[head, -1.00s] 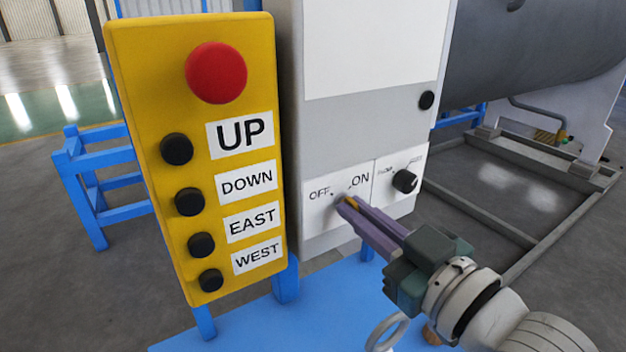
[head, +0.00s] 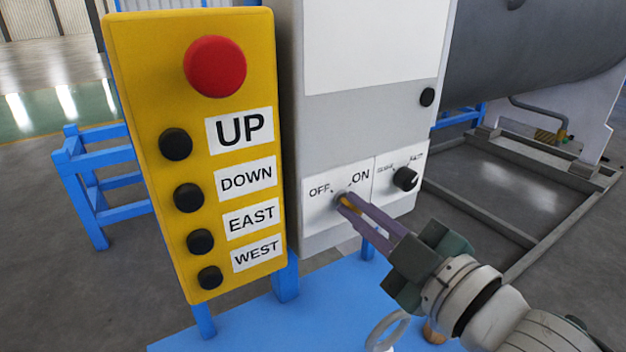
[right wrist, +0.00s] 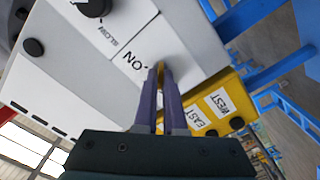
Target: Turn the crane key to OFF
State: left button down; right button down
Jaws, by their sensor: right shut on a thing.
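The crane key (head: 346,201) sits in the OFF/ON switch on the lower front of the grey control box (head: 365,120). Only a small yellowish part of it shows between the fingers, so I cannot tell exactly which label it points to. My right gripper (head: 345,203) has its purple fingers shut on the key, reaching in from the lower right. In the right wrist view the fingers (right wrist: 164,75) meet the panel beside the ON label, with the yellow key between them. My left gripper is not in view.
A yellow pendant (head: 160,90) with a red button and several black buttons stands close on the left. A black selector knob (head: 405,178) is right of the key. A blue table (head: 270,325) lies below, with a metal ring (head: 385,328) on it.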

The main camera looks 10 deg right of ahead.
dwell(0.3)
jog(key=c, duration=1)
grip_release()
jog(key=v, duration=1)
